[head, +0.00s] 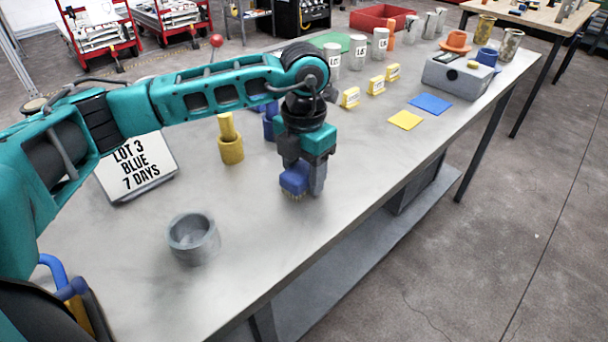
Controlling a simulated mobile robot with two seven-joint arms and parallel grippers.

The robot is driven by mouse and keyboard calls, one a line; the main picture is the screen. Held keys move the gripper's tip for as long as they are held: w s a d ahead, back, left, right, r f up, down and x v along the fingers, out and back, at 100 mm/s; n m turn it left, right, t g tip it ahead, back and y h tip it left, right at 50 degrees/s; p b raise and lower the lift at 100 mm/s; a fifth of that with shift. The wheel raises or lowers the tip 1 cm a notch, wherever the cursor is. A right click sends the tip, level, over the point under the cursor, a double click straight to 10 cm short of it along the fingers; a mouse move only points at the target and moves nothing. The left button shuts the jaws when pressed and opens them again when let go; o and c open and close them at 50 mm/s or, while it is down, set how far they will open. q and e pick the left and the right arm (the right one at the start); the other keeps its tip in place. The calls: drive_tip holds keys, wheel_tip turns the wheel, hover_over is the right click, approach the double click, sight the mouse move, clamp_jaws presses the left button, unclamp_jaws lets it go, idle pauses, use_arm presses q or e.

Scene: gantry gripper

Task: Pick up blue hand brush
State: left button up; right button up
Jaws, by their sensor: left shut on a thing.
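The blue hand brush (294,180) is in the head view, near the middle of the grey table. It has a blue block with short yellowish bristles pointing down. My left gripper (303,178) comes down over it and is shut on it. The fingers and arm hide part of the brush. I cannot tell whether the bristles touch the tabletop. My right gripper is not in view.
A grey cup (193,240) stands at the front left of the table (350,225). A yellow piece (231,150) and a sign (138,168) stand left of the gripper. Yellow blocks (351,98), white labelled cylinders (357,52) and a grey box (455,77) stand farther back.

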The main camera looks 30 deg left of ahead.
sight(304, 167)
use_arm(q)
drive_tip(key=c, duration=0.4)
drive_tip(key=shift+r, duration=0.1)
wheel_tip(304, 167, up, 20)
drive_tip(key=shift+f+p, duration=0.1)
drive_tip(key=shift+p, duration=0.85)
